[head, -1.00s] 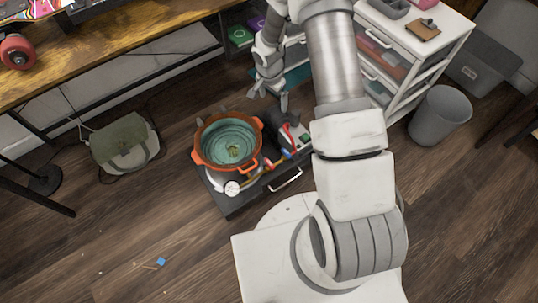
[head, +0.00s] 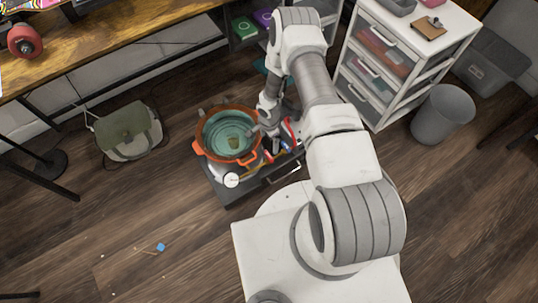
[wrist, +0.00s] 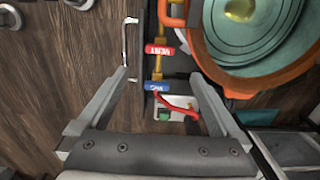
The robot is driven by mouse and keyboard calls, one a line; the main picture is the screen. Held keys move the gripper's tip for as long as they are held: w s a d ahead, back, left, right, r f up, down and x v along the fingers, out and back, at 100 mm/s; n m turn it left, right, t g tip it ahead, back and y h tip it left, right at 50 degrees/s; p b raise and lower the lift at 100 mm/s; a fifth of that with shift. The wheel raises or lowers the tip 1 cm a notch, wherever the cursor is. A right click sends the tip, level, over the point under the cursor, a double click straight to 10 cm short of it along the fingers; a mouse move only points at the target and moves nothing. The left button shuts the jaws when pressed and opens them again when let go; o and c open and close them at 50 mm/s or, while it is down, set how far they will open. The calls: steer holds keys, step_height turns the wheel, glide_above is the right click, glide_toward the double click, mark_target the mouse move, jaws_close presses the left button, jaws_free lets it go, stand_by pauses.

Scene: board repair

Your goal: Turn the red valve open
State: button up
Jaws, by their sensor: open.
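In the wrist view a red valve handle (wrist: 160,50) with white lettering, seemingly VENT, sits on a brass pipe. A blue handle (wrist: 157,86) sits on the same line, nearer my gripper. My gripper (wrist: 158,73) is open and empty, its fingers spread on either side of the line. The blue handle lies between the fingers, and the red handle lies just beyond the tips. I cannot tell the height gap. In the head view my gripper (head: 264,130) is over the dark unit (head: 230,190), partly hiding the valves.
An orange pot (head: 215,140) with teal inside stands beside the valves; it shows close on the right in the wrist view (wrist: 212,70). A red hose (wrist: 178,103) curves between the fingers. A metal handle (wrist: 127,40) and white gauge (head: 231,180) are nearby. A drawer cabinet (head: 350,97) stands behind.

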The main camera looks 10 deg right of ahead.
mark_target(269, 156)
step_height(269, 156, down, 12)
steer(key=b, duration=0.3)
steer(key=shift+f+b, duration=0.25)
steer(key=shift+b, duration=0.1)
steer(key=c, duration=1.2)
steer(key=shift+c, duration=0.2)
